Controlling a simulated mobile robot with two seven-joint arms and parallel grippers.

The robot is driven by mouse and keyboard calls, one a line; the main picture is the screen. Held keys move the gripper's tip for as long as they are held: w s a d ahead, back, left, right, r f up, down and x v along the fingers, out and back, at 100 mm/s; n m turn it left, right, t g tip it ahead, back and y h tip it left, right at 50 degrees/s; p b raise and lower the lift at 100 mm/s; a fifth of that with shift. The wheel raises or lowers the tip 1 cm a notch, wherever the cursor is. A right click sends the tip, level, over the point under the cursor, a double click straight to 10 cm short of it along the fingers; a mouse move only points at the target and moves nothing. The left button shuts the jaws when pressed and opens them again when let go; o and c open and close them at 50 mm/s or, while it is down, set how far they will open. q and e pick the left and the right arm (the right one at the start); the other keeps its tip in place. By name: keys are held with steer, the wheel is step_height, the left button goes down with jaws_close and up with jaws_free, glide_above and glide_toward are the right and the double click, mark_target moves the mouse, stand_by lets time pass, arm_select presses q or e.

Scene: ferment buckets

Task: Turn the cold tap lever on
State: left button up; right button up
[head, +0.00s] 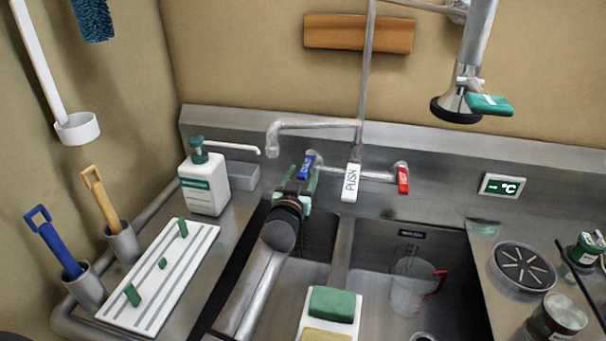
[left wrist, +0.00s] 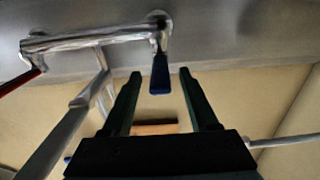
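The blue tap lever (head: 306,167) is at the left end of the wall-mounted tap and the red lever (head: 403,180) at its right end. The blue lever also shows in the left wrist view (left wrist: 160,75), and the red lever (left wrist: 18,83) at its left edge. My left gripper (head: 301,180) is at the blue lever, partly overlapping it in the head view. In the left wrist view its fingers (left wrist: 160,82) are open, with the blue lever between the tips and gaps on both sides. My right gripper is in neither view.
A white PUSH handle (head: 351,182) hangs between the levers. The tap spout (head: 310,125) is above my left gripper. A soap bottle (head: 204,180) stands left of it. A jug (head: 412,288) is in the right sink basin, and a spray head (head: 460,105) hangs upper right.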

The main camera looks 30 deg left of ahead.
arm_select(q)
jaws_close()
stand_by(1.3)
